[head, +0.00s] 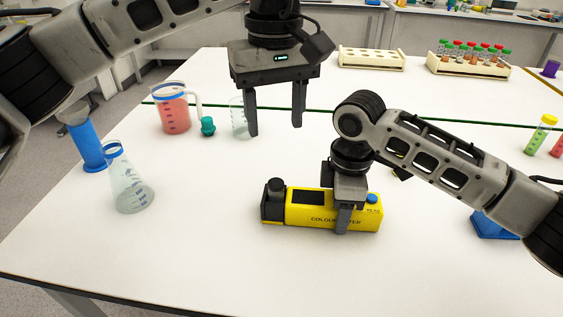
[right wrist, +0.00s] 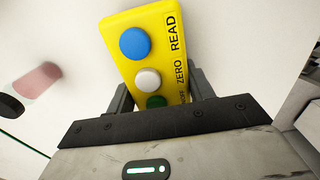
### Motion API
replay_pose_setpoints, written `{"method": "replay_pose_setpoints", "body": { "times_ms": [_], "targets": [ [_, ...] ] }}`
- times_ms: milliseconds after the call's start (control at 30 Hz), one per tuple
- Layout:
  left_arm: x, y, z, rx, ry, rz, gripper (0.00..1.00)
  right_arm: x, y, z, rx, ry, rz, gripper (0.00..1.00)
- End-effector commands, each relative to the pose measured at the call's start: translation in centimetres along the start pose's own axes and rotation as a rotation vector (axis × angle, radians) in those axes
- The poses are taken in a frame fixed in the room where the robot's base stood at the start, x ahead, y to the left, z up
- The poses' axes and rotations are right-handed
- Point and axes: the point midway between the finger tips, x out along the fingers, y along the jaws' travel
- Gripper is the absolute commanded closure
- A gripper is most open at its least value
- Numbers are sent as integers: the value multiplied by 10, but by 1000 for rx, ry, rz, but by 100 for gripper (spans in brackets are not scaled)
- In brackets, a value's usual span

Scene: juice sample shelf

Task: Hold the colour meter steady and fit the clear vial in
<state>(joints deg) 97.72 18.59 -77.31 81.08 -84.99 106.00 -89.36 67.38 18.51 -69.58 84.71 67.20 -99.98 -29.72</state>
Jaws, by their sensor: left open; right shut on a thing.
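The yellow colour meter (head: 300,215) lies on the white table near the front, with a dark screen and a black block with a round black top at its left end. My right gripper (head: 343,222) is shut on its body from above. In the right wrist view the meter (right wrist: 145,20) shows blue, white and green buttons between the fingers. My left gripper (head: 275,128) is open and empty, pointing down above the table behind the meter. I cannot make out a clear vial for certain. A blurred reddish vial-like thing (right wrist: 38,80) with a black end shows in the right wrist view.
A flask (head: 130,190), blue cylinder (head: 87,146), red-filled jug (head: 173,112), green stopper (head: 208,126) and clear beaker (head: 238,118) stand at left. Tube racks (head: 470,68) stand at back right. A yellow-capped tube (head: 540,135) and a blue object (head: 490,226) are at right. The front is clear.

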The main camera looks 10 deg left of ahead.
Motion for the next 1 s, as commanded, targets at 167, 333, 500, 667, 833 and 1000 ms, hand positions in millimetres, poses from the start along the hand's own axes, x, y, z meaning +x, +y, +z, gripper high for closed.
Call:
{"method": "replay_pose_setpoints", "body": {
  "times_ms": [167, 333, 500, 667, 833, 1000],
  "targets": [
    [0, 0, 0, 0, 0, 0, 48, 0, 0, 0, 0, 0, 0, 81],
    [0, 0, 0, 0, 0, 0, 48, 0, 0, 0, 0, 0, 0, 31],
    [1, 0, 0, 0, 0, 0, 48, 0, 0, 0, 0, 0, 0, 22],
    [1, 0, 0, 0, 0, 0, 48, -1, 0, 0, 0, 0, 1, 22],
    [0, 0, 0, 0, 0, 0, 48, -19, 1, 0, 0, 2, 4, 22],
    [0, 0, 0, 0, 0, 0, 48, -54, 1, 0, -1, 2, 5, 22]
  ]
}}
